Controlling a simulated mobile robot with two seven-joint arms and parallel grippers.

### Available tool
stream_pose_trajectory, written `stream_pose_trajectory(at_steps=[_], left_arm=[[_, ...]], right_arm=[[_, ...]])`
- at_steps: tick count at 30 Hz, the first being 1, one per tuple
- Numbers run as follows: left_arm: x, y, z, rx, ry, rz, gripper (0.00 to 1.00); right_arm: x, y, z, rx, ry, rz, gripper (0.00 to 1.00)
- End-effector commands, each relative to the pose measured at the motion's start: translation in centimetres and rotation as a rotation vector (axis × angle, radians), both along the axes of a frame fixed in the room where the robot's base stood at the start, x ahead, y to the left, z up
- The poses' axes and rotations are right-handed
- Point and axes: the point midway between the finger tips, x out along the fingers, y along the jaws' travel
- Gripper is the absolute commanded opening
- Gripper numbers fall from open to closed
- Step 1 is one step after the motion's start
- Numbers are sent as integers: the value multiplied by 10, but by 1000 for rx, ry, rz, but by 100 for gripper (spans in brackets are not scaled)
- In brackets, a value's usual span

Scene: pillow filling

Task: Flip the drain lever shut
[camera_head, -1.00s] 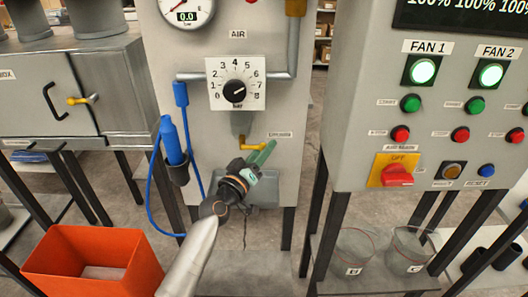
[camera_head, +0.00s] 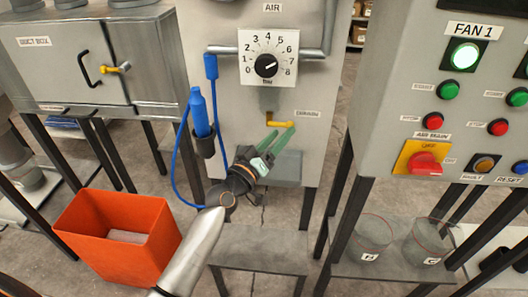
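The yellow drain lever (camera_head: 282,124) sits low on the front of the grey air cabinet, beside a small label. It lies roughly level, with its free end to the right. My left gripper (camera_head: 283,131) reaches up from below with its two green fingers spread apart and nothing between them. The fingertips are just below the lever, the right one close to its free end. I cannot tell whether they touch it. My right gripper is not in view.
Above the lever is a numbered dial (camera_head: 266,65). A blue tool in a holder (camera_head: 202,125) with a blue hose hangs left of it. An orange bin (camera_head: 118,236) stands lower left. A fan control panel (camera_head: 455,120) with a red switch stands right. Glass beakers (camera_head: 373,235) sit on a low shelf.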

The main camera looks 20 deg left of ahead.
Motion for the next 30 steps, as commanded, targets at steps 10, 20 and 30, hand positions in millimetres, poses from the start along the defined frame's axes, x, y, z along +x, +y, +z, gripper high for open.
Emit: stream_pose_trajectory(at_steps=[10,20,30], left_arm=[[-58,13,-10,1,2,0,62],[-71,16,-10,-1,1,-1,62],[-71,16,-10,-1,1,-1,62]], right_arm=[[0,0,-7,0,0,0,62],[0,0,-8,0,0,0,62],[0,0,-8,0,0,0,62]])
